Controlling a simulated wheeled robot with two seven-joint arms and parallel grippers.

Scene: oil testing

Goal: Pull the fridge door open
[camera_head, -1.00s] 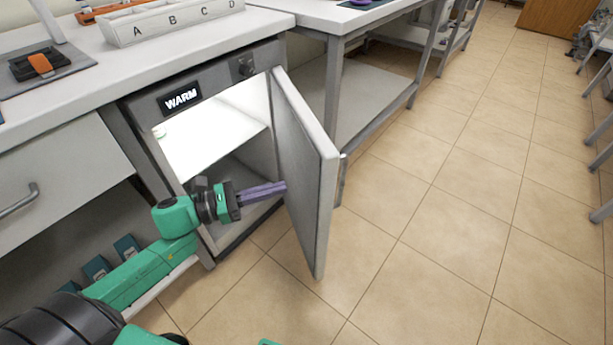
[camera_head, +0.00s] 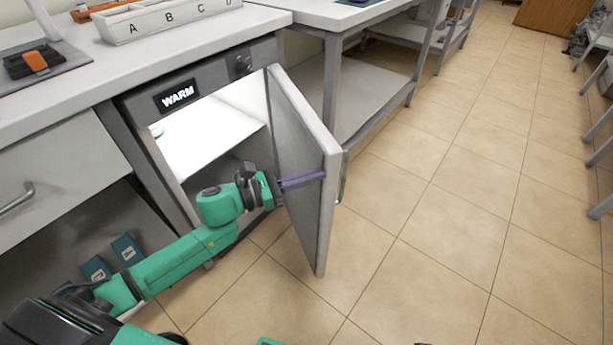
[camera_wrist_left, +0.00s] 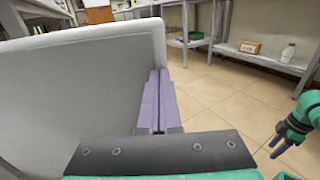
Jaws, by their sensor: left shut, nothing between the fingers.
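The fridge door (camera_head: 305,170) is the light grey door of the cabinet marked WARM (camera_head: 178,97). It stands swung wide open, hinged on the right, and the lit inside shows. My left gripper (camera_head: 322,176) is shut and empty, its purple fingers lying across the door's inner face with the tips near the free edge. In the left wrist view the door (camera_wrist_left: 80,90) fills the left side, and the shut fingers (camera_wrist_left: 157,75) run close beside its edge; I cannot tell if they touch. My right gripper (camera_wrist_left: 278,147) shows small at the right of that view, its opening unclear.
A counter (camera_head: 75,75) with a lettered rack (camera_head: 170,22) stands above the cabinet. A drawer (camera_head: 60,170) is at left. A steel table (camera_head: 365,100) stands behind the door. Tiled floor (camera_head: 450,230) to the right of the door is clear.

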